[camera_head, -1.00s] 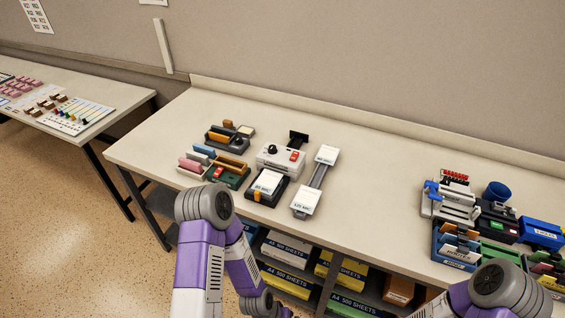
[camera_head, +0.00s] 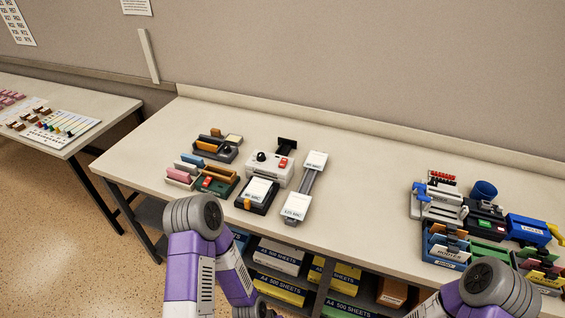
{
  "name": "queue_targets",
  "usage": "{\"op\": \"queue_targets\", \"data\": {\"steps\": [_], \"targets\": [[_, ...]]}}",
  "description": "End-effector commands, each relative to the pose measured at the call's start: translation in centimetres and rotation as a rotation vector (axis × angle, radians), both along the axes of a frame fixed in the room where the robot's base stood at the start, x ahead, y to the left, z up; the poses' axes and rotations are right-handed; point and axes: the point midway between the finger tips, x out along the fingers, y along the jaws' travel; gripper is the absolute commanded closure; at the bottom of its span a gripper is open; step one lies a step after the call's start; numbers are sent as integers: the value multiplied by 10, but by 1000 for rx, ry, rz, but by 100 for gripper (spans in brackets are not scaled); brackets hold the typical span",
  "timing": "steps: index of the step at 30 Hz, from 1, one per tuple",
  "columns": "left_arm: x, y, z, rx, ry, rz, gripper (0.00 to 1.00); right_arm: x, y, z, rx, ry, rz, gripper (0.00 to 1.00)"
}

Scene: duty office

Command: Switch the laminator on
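A white box-shaped machine with a black knob and a red switch, which looks like the laminator (camera_head: 270,168), stands on the long table left of the middle. A black piece sticks out behind it, and a dark tray with a white labelled card (camera_head: 258,190) lies against its front. Whether the switch is on or off is too small to tell. My left and right arms show at the bottom of the view, but both grippers are out of the picture. Neither arm touches the machine.
Left of the machine are trays with coloured blocks (camera_head: 200,176); to its right is a grey bar with white end plates (camera_head: 305,187). Crowded desk items (camera_head: 440,205) fill the right side. The table (camera_head: 365,185) is clear between. Paper packs (camera_head: 280,255) lie on shelves below.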

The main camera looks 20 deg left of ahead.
Motion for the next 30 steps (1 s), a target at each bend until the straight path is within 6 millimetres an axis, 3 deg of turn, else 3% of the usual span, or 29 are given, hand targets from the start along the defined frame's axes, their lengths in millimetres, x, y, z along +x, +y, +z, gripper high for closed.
{"op": "queue_targets", "data": {"steps": [2,20,30], "targets": [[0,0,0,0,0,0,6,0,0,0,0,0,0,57],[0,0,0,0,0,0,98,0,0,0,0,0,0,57],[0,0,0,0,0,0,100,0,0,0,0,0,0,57]]}}
